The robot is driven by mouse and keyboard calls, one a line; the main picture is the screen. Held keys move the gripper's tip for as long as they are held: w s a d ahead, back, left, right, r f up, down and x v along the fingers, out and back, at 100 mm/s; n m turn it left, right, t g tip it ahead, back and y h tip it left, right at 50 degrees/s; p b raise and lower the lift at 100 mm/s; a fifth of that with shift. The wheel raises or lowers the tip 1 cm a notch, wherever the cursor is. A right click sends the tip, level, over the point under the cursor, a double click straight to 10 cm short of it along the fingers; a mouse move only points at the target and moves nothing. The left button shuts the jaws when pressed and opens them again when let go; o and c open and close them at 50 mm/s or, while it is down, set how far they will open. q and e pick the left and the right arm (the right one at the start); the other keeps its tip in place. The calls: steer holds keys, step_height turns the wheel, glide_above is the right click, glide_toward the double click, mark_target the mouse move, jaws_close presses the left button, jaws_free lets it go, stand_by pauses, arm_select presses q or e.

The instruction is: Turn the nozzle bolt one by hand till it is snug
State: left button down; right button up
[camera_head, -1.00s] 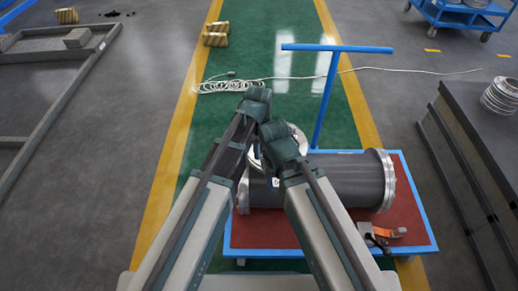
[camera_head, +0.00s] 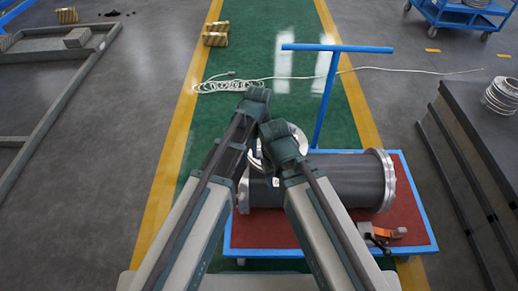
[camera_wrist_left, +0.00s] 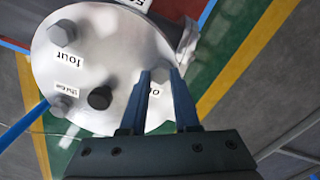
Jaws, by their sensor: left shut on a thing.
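In the left wrist view, a silver round nozzle flange (camera_wrist_left: 100,35) carries several hex bolts. My left gripper (camera_wrist_left: 160,78) has its two blue fingers on either side of a silver bolt head, nozzle bolt one (camera_wrist_left: 159,69), and is shut on it. A label beside it is partly covered by a finger; only an "o" shows. Other bolts sit by the "four" label (camera_wrist_left: 66,58) and a second, blurred label. In the head view, the flange (camera_head: 298,137) shows behind my arms. The right arm's wrist (camera_head: 281,142) is in view, but its jaws cannot be made out.
A dark cylindrical shell (camera_head: 335,185) with silver end flanges lies on a blue-edged cart with a red top (camera_head: 270,232). An orange and grey tool (camera_head: 385,233) lies at the cart's front right. A dark knob (camera_wrist_left: 100,97) stands on the flange. Stacked dark plates (camera_head: 470,150) are at right.

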mark_target(259, 153)
stand_by(0.5)
arm_select(q)
steer(key=c, duration=0.6)
jaws_free()
steer(key=shift+c, duration=0.2)
steer(key=shift+r, duration=0.15)
step_height(259, 153, up, 14)
steer(key=p, duration=1.3)
steer(key=shift+f+p, duration=0.2)
steer(key=shift+p, duration=0.2)
steer(key=shift+a, duration=0.1)
steer(key=s+a+m, duration=0.3)
steer(key=s+a, duration=0.1)
steer(key=a, duration=0.5)
steer(key=s+a+m, duration=0.3)
steer(key=s+a, duration=0.1)
steer(key=a, duration=0.4)
steer(key=s+d+r+m+p, duration=0.1)
steer(key=s+d+r+p, duration=0.1)
steer(key=d, duration=0.3)
steer(key=s+d+r+m+y+p, duration=0.1)
steer(key=s+d+r+m+p, duration=0.1)
steer(key=d, duration=0.4)
steer(key=shift+s+r+m+p, duration=0.3)
steer(key=shift+s+r+p, duration=0.35)
steer(key=shift+r+p, duration=0.25)
